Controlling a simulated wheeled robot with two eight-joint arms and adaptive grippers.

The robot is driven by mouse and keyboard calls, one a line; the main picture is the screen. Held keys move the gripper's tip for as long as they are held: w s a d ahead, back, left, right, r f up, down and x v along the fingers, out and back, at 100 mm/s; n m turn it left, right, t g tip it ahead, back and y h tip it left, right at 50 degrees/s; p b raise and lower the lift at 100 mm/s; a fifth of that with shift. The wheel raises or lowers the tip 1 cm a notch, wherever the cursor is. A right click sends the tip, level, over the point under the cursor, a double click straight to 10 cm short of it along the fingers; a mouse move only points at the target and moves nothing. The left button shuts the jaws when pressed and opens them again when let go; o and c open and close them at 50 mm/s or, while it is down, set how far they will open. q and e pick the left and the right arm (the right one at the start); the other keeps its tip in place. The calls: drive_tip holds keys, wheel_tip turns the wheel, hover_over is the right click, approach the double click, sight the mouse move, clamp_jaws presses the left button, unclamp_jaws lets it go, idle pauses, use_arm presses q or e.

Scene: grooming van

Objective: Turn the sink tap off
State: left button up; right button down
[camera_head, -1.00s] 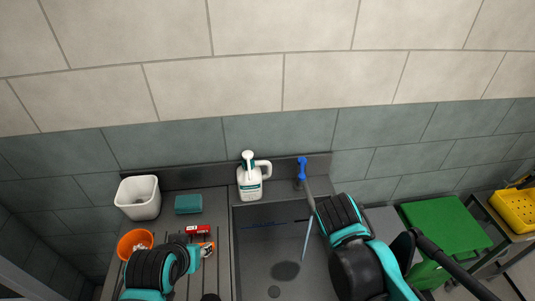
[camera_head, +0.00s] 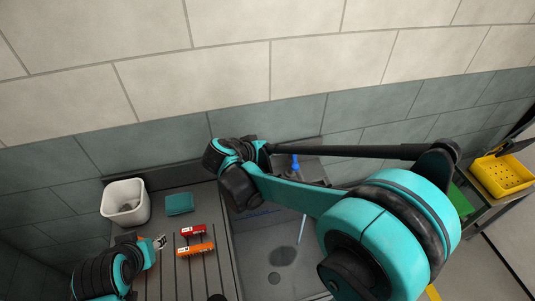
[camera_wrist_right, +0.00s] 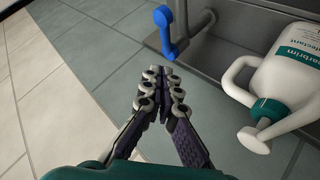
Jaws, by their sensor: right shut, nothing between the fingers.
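The sink tap has a blue lever (camera_head: 296,164) on the back ledge of the dark sink. A thin stream of water (camera_head: 302,229) falls into the basin in the head view. In the right wrist view the blue lever (camera_wrist_right: 166,32) hangs just beyond the tips of my right gripper (camera_wrist_right: 165,78). That gripper is shut and empty, with a small gap to the lever. In the head view my right arm crosses in front of the sink and hides its own gripper. My left gripper (camera_head: 160,242) is small and partly hidden at the drainboard; its jaws are unclear.
A white bin (camera_head: 125,203), teal sponge (camera_head: 179,203), red item (camera_head: 193,231) and orange item (camera_head: 196,249) are on the drainboard. A yellow basket (camera_head: 502,172) is far right.

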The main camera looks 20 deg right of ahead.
sight(295, 158)
use_arm(q)
drive_tip(key=shift+f+b, duration=0.75)
drive_tip(key=shift+f, duration=0.1)
use_arm(e)
drive_tip(key=shift+s+d+f, duration=0.1)
drive_tip(key=shift+d+f, duration=0.8)
drive_tip(key=shift+f, duration=0.3)
drive_tip(key=shift+s+d+f, duration=0.1)
drive_tip(key=shift+d+f, duration=0.8)
drive_tip(key=shift+f, duration=0.25)
drive_tip(key=shift+d, duration=0.1)
use_arm(q)
drive_tip(key=shift+r, duration=0.1)
use_arm(e)
drive_tip(key=shift+s+d+n, duration=0.2)
drive_tip(key=shift+n, duration=0.2)
